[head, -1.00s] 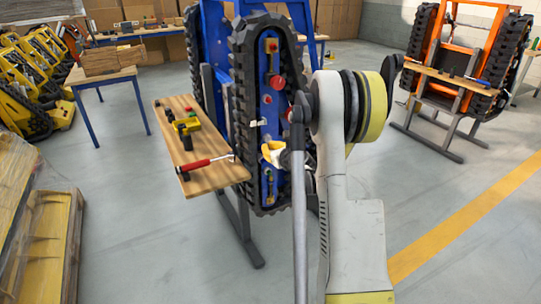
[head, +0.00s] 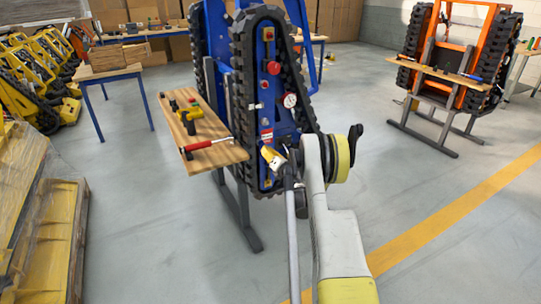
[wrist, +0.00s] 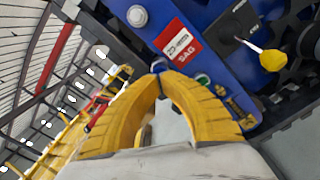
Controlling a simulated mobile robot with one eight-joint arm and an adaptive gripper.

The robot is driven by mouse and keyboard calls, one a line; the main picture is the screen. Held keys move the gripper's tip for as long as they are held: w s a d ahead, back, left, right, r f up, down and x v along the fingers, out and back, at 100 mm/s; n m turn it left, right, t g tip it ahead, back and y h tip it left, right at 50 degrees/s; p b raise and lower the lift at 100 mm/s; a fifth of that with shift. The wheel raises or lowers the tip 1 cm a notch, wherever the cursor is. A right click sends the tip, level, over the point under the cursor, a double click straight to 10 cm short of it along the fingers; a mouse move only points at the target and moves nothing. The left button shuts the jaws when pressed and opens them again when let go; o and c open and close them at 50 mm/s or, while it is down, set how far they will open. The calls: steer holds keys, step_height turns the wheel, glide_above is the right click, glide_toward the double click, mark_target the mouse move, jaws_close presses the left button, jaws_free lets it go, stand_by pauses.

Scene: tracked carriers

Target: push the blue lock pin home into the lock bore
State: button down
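My gripper (wrist: 160,78) points at the blue panel in the wrist view. Its two yellow fingers meet at their tips, with a gap lower down between them. A small grey-blue round thing (wrist: 158,66) shows just past the tips; I cannot tell whether it is the lock pin or whether the tips touch it. A green-ringed round spot (wrist: 203,80) lies right of the tips; I cannot tell whether it is the bore. In the head view my gripper (head: 271,157) is at the lower part of the blue carrier's panel (head: 268,100).
A red-and-white tag (wrist: 178,43) and a yellow-knobbed lever (wrist: 273,60) are close by. A black track (head: 245,90) surrounds the panel. A wooden shelf (head: 218,155) with tools, including a red-handled one (head: 205,145), juts out left. Floor at right is open.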

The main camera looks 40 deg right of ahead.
steer(key=shift+x, duration=1)
steer(key=shift+w+d, duration=0.1)
steer(key=shift+w, duration=0.4)
steer(key=v, duration=1.4)
steer(key=shift+s, duration=0.35)
